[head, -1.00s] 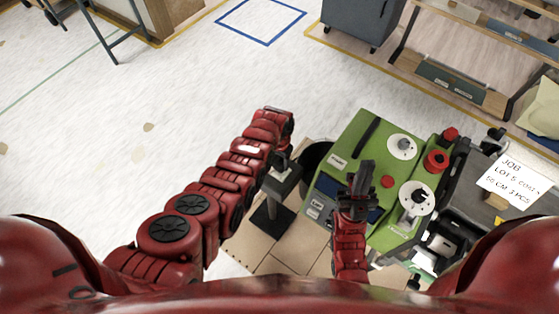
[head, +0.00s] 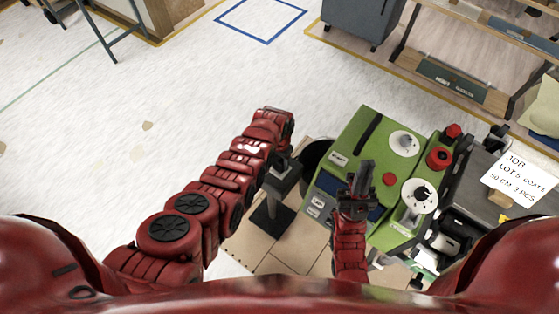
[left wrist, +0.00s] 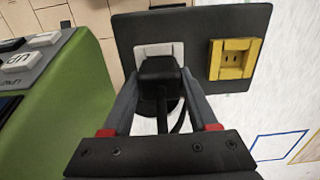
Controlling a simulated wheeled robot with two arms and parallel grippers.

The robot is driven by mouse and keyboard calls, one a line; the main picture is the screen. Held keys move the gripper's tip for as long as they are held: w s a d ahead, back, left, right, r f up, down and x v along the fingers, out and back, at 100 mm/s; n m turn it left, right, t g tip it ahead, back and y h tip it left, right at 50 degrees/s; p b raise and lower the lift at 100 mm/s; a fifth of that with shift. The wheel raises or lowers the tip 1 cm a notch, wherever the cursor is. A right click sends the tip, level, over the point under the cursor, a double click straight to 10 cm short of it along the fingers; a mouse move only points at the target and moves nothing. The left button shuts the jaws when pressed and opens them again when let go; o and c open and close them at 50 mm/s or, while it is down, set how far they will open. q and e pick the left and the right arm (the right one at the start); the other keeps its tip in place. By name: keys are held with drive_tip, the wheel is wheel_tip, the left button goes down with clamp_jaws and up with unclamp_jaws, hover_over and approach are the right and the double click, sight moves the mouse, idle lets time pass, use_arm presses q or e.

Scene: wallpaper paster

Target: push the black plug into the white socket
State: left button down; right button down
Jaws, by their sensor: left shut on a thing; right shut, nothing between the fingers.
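My left gripper (left wrist: 158,108) is shut on the black plug (left wrist: 158,72), with a finger on each side of it. In the left wrist view the plug is in front of the white socket (left wrist: 140,50) on a dark panel (left wrist: 195,27). The plug hides most of the socket, so I cannot tell whether it touches or enters it. A black cord hangs from the plug. In the head view my left gripper (head: 284,160) is at the dark panel on its post, and the plug is hidden. My right gripper (head: 362,176) is shut and empty above the green machine.
A yellow socket (left wrist: 232,60) sits right of the white one on the panel. The green machine (head: 352,140), with knobs and dials, stands right of the post (head: 270,218). A job sign (head: 521,180) lies farther right. Open floor (head: 150,90) extends left.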

use_arm(q)
drive_tip(key=shift+f, duration=0.15)
drive_tip(key=shift+c, duration=0.5)
unclamp_jaws()
drive_tip(key=shift+r, duration=0.8)
wheel_tip(320, 180, up, 10)
drive_tip(key=b, duration=0.3)
wheel_tip(320, 180, up, 6)
drive_tip(key=p, duration=0.6)
hover_over(280, 160)
drive_tip(key=shift+a, duration=0.1)
drive_tip(key=shift+f, duration=0.15)
